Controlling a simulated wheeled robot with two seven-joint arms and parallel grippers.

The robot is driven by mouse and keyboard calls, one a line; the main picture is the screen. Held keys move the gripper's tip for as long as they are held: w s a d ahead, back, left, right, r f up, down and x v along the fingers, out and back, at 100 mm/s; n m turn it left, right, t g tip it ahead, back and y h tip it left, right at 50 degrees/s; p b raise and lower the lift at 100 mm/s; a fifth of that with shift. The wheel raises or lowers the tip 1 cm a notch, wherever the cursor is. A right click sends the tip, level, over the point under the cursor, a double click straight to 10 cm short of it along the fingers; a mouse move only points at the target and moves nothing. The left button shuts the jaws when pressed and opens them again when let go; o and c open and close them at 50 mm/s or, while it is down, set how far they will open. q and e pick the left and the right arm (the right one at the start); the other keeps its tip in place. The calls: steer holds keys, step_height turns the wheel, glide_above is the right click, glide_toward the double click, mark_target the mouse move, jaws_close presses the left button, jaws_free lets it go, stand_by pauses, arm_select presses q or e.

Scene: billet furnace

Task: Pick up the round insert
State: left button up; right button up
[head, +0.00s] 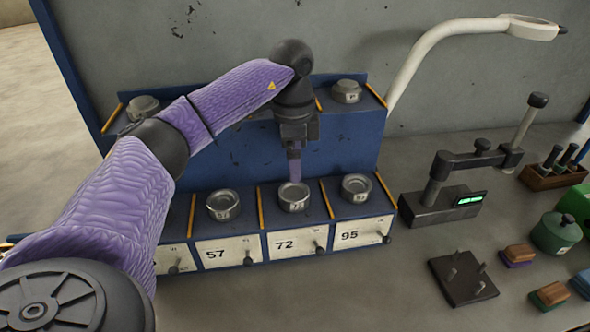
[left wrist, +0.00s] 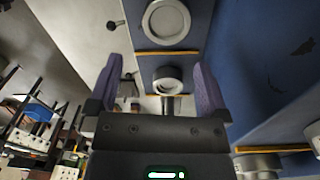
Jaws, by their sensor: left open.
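Round metal inserts sit in a row on the blue rack (head: 240,170). One insert (head: 293,197) stands above the label 72, one (head: 223,205) above 57 and one (head: 356,188) above 95. My left gripper (head: 294,172) points down just above the insert over 72, its fingers partly overlapping that insert's far rim in the picture. In the left wrist view, the two purple fingers (left wrist: 157,80) are spread apart, with a round insert (left wrist: 168,82) showing in the gap. A second insert (left wrist: 166,22) lies beyond. I cannot tell if the fingers touch anything. My right gripper is out of view.
More inserts stand on the upper shelf, at the left (head: 143,106) and right (head: 346,91). Yellow dividers separate the slots. A bench gauge (head: 440,205), a dark pegged plate (head: 463,277), a green pot (head: 556,232) and a lamp (head: 430,45) are to the right.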

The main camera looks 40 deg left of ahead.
mark_target(294, 193)
arm_select(q)
steer(key=shift+w+a, duration=0.1)
steer(key=shift+a, duration=0.5)
steer(key=f, duration=0.3)
steer(key=f+b, duration=0.1)
steer(key=f, duration=0.2)
steer(key=f+b, duration=0.1)
steer(key=f, duration=0.2)
steer(key=shift+d+f, duration=0.1)
steer(key=shift+d, duration=0.2)
jaws_close()
